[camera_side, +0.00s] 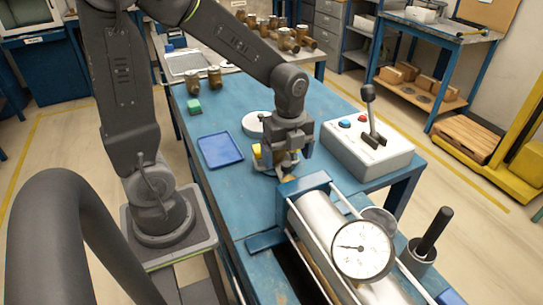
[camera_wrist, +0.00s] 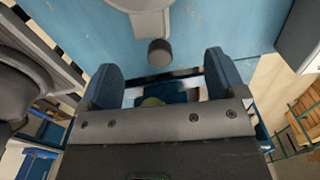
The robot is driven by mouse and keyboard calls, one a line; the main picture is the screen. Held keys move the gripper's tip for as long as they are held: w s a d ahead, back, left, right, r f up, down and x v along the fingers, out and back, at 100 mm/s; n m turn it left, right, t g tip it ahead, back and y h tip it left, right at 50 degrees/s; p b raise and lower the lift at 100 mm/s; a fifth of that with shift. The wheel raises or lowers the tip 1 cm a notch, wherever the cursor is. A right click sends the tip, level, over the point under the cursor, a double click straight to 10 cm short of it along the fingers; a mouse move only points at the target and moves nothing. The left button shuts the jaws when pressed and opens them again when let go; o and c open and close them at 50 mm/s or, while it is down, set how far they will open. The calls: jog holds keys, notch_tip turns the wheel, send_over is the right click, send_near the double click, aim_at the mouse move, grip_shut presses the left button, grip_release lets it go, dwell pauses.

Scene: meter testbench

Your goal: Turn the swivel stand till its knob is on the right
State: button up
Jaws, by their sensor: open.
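The swivel stand shows as a pale round disc (camera_side: 255,123) on the blue table in the side view, partly behind my gripper. In the wrist view the stand (camera_wrist: 150,20) is cut off by the top edge, and its short arm ends in a dark round knob (camera_wrist: 160,52) pointing down the picture. My gripper (camera_side: 279,172) is in front of the stand in the side view. In the wrist view its two blue-padded fingers (camera_wrist: 163,82) are wide apart, with the knob beyond the gap between them. The knob is hidden in the side view.
A grey lever box (camera_side: 367,149) stands at the right. A cylinder with a dial gauge (camera_side: 362,249) is in front. A yellow object (camera_side: 257,152) is beside my gripper.

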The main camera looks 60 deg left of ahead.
jog(key=shift+f, duration=0.65)
jog(key=shift+f, duration=0.15)
jog(key=shift+c, duration=0.4)
jog(key=c, duration=0.4)
jog(key=shift+o, duration=0.2)
